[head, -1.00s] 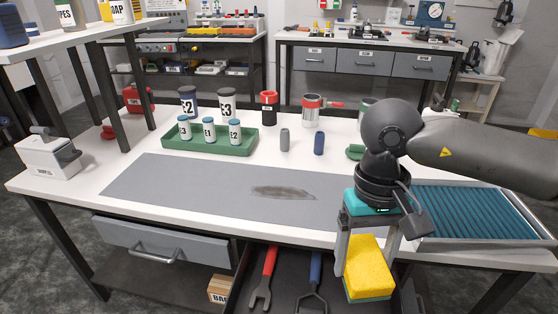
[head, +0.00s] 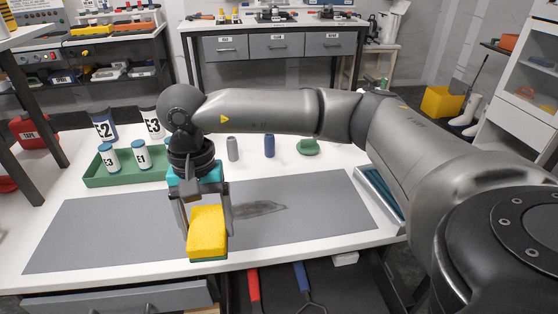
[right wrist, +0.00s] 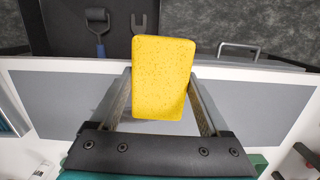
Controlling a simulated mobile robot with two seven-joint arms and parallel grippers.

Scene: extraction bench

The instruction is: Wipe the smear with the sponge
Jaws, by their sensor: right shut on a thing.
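A dark smear (head: 262,208) lies on the grey mat (head: 315,200) on the bench. My right gripper (head: 208,222) is shut on a yellow sponge (head: 207,231) with a green underside. It holds the sponge over the front part of the mat, to the left of the smear; part of the smear is hidden behind the gripper. I cannot tell whether the sponge touches the mat. The right wrist view shows the sponge (right wrist: 163,78) between the two fingers, with the mat (right wrist: 250,105) below. My left gripper is not in view.
A green tray (head: 97,182) with labelled bottles stands behind the mat at left. A grey cylinder (head: 232,149), a blue cylinder (head: 269,146) and a green object (head: 308,147) stand behind it. A ribbed blue tray (head: 375,190) is at right. The mat's right part is clear.

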